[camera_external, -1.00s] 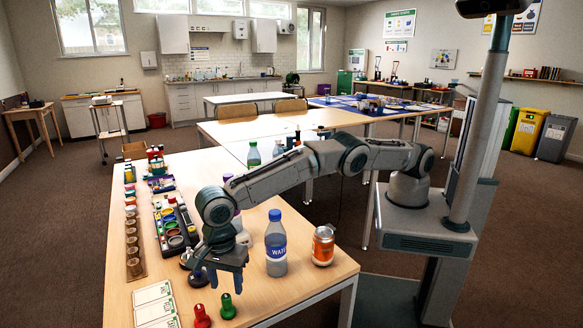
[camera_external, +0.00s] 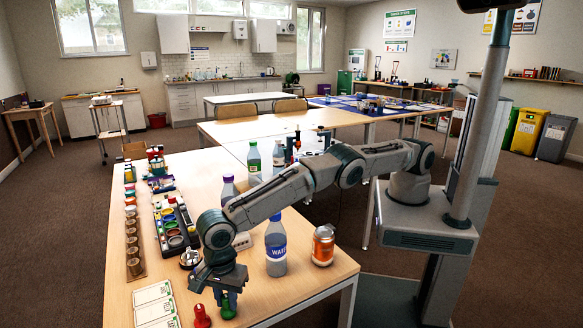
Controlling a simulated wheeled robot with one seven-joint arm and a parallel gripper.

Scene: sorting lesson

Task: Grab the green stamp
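The green stamp (camera_external: 228,311) stands upright near the front edge of the wooden table, its base showing below my gripper. My gripper (camera_external: 228,292) points down right over it, with its fingers at the stamp's handle. The fingers hide most of the handle. I cannot tell whether they are closed on it or only around it. A red stamp (camera_external: 202,317) stands just left of the green one, close to my gripper.
A water bottle (camera_external: 276,250) and an orange jar (camera_external: 323,246) stand to the right of my gripper. White cards (camera_external: 154,303) lie to the left. A paint tray (camera_external: 175,228) and a row of small jars (camera_external: 133,250) stand farther back.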

